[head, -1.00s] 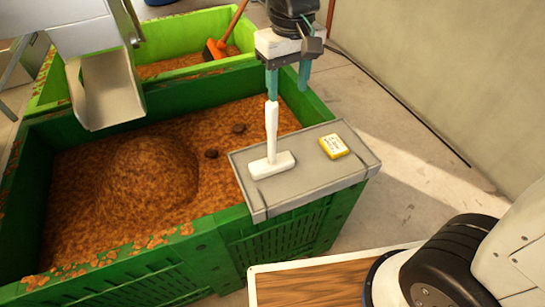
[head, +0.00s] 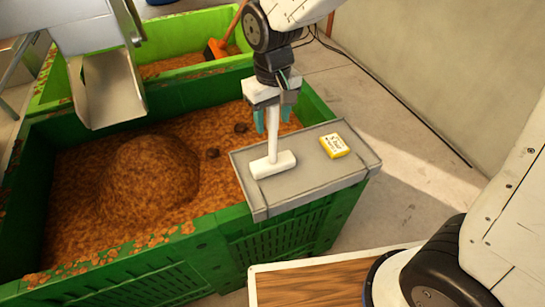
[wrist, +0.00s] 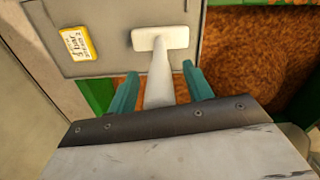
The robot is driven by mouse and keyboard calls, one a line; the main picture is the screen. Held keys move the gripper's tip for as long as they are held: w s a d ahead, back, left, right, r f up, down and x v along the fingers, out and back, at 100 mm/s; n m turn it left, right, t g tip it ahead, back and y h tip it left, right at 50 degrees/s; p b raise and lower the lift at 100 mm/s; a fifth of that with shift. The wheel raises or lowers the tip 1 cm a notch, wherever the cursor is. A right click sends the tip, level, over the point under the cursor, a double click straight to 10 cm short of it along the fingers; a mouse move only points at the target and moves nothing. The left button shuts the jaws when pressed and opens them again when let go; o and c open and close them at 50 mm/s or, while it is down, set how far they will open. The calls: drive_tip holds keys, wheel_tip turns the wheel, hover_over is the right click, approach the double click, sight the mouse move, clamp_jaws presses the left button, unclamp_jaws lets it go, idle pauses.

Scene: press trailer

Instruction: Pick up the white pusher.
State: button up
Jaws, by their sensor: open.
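The white pusher (head: 272,150) stands upright on the grey board (head: 310,187) at the corner of the front green bin, its flat head on the board and its handle rising. My gripper (head: 272,121) is open, pointing down, with its teal fingers on either side of the handle's upper part. In the wrist view, the pusher's handle (wrist: 159,80) runs between the two fingertips (wrist: 161,76), and its head lies beyond them on the board. The top end of the handle is hidden by my gripper.
A yellow labelled box (head: 334,146) lies on the board to the right of the pusher. The front green bin (head: 275,235) holds brown pulp. A metal chute (head: 110,90) hangs over its left back. An orange-headed brush (head: 216,47) leans in the rear bin.

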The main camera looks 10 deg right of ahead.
clamp_jaws()
drive_tip(key=shift+r, duration=0.1)
